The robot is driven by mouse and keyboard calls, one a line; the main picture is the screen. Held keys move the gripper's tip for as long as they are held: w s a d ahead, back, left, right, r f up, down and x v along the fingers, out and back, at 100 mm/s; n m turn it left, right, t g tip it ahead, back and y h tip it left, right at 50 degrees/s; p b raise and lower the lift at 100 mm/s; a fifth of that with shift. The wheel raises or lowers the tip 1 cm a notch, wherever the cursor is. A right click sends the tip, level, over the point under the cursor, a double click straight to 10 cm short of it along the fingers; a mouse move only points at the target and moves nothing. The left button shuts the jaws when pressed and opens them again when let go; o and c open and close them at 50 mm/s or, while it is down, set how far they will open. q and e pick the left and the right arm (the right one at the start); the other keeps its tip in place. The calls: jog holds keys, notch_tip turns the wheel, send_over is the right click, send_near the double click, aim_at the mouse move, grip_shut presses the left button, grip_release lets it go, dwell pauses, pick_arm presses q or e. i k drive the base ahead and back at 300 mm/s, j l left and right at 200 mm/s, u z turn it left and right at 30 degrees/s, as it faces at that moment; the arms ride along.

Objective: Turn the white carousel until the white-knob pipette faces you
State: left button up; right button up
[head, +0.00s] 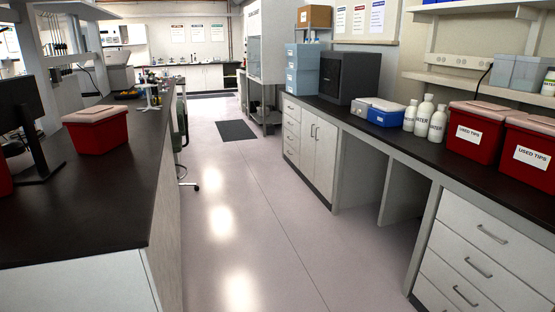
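A small white stand (149,92) is at the far end of the left bench in the head view. It may be the white carousel, but it is too small and far off to be sure. I cannot make out a white-knob pipette on it or which way any pipette faces. Neither of my grippers shows in this view.
A dark-topped left bench (95,205) holds a red bin (96,130) and a monitor (22,120). The right bench (400,137) holds red used-tips bins (475,128) and white bottles (424,116). The aisle floor (240,220) between is clear, with a dark mat (236,130) farther on.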

aim_at(147, 91)
jog(key=i, duration=0.55)
jog(key=i+l+u, duration=0.1)
jog(key=i, duration=0.45)
jog(key=i+l+u, duration=0.1)
jog(key=i, duration=0.45)
jog(key=i+l, duration=0.15)
jog(key=i, duration=0.35)
jog(key=i+j+u, duration=0.1)
jog(key=i+u, duration=0.2)
jog(key=i, duration=0.35)
jog(key=i+u, duration=0.25)
jog(key=i, duration=0.45)
jog(key=i+l+u, duration=0.3)
jog(key=i, duration=0.35)
jog(key=i+l+u, duration=0.35)
jog(key=i, duration=0.25)
jog(key=i+l+u, duration=0.4)
jog(key=i, duration=0.15)
